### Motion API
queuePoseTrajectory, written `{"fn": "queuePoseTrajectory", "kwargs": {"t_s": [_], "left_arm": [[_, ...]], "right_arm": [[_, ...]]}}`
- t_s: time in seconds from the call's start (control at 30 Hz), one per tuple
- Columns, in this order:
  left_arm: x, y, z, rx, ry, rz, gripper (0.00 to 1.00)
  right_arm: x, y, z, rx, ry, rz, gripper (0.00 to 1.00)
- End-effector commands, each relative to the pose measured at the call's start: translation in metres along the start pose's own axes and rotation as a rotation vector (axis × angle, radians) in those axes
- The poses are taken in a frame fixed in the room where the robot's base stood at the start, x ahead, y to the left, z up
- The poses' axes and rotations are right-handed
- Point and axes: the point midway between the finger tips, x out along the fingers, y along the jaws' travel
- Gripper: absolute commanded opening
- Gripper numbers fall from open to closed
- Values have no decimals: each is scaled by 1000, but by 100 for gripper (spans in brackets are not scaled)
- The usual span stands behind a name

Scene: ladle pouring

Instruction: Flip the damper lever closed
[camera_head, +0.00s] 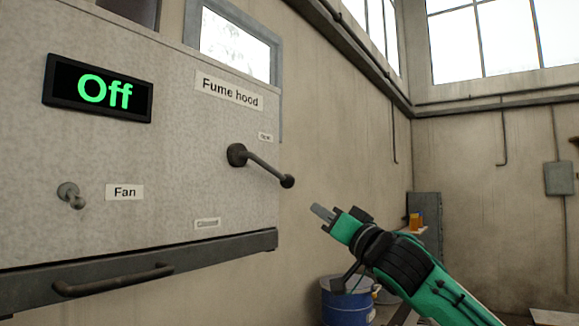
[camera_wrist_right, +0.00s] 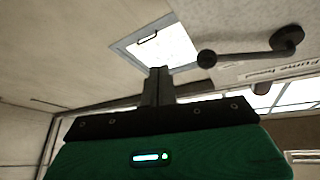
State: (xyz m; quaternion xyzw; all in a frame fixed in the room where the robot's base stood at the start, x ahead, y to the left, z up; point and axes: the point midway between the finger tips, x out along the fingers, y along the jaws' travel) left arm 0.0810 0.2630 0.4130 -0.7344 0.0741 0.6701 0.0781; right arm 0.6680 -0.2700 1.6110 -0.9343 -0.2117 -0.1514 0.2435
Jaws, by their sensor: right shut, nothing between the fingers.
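The damper lever (camera_head: 262,167) is a dark arm with a round knob at its end, on the front of the fume hood (camera_head: 180,130). In the head view it points right and slightly down from its pivot, between a small upper label, seemingly "Open" (camera_head: 265,137), and a lower "Closed" label (camera_head: 207,223). My right gripper (camera_head: 322,213) is shut and empty, below and to the right of the knob, apart from it. In the right wrist view the lever (camera_wrist_right: 250,50) is beyond and to the right of the gripper's fingers (camera_wrist_right: 158,85). My left gripper is not in view.
A display (camera_head: 98,90) reads "Off" in green. A fan knob (camera_head: 70,195) and a dark handle bar (camera_head: 113,281) are on the hood's left and lower front. A blue drum (camera_head: 347,303) stands on the floor behind my right arm. The space around the lever's knob is clear.

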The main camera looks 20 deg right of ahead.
Motion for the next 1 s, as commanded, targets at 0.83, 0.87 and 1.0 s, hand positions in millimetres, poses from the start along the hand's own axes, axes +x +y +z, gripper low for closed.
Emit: {"fn": "queuePoseTrajectory", "kwargs": {"t_s": [0.83, 0.87, 1.0], "left_arm": [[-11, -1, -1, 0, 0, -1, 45], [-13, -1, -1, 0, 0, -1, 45], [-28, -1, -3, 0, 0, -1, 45]], "right_arm": [[-36, -94, -70, 24, 52, -122, 0], [-33, -95, -70, 24, 52, -122, 0], [-9, -98, -73, 25, 51, -121, 0]]}}
